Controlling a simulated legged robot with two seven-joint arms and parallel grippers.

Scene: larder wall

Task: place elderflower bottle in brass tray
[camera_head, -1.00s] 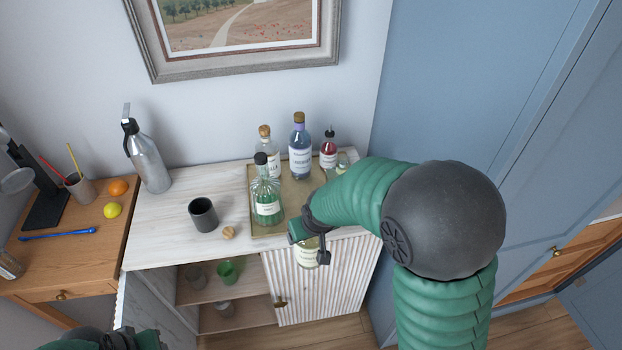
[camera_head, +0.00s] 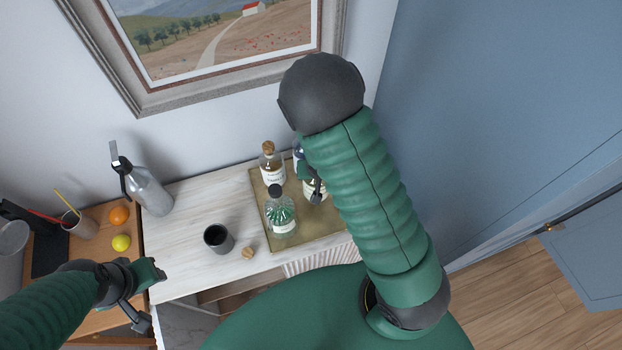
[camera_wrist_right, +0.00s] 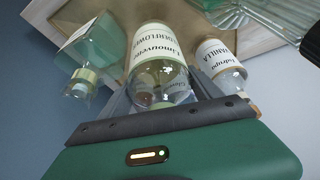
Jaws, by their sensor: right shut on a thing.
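The elderflower bottle (camera_head: 315,193) is clear with a cream label; its label reads ELDERFLOWER in the right wrist view (camera_wrist_right: 160,50). My right gripper (camera_head: 311,182) is shut on it, over the brass tray. I cannot tell whether the bottle touches the tray floor. The brass tray (camera_head: 312,236) lies on the white cabinet top; its right part is hidden by my right arm. My left gripper (camera_head: 152,297) is open and empty over the wooden desk at lower left.
A green-tinted bottle with a black stopper (camera_head: 280,217), a corked clear bottle (camera_head: 271,167) and a mostly hidden bluish bottle (camera_head: 298,155) stand in the tray. A vanilla bottle (camera_wrist_right: 220,62) is beside the held one. A dark cup (camera_head: 218,238) and small cork (camera_head: 248,253) sit left of the tray.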

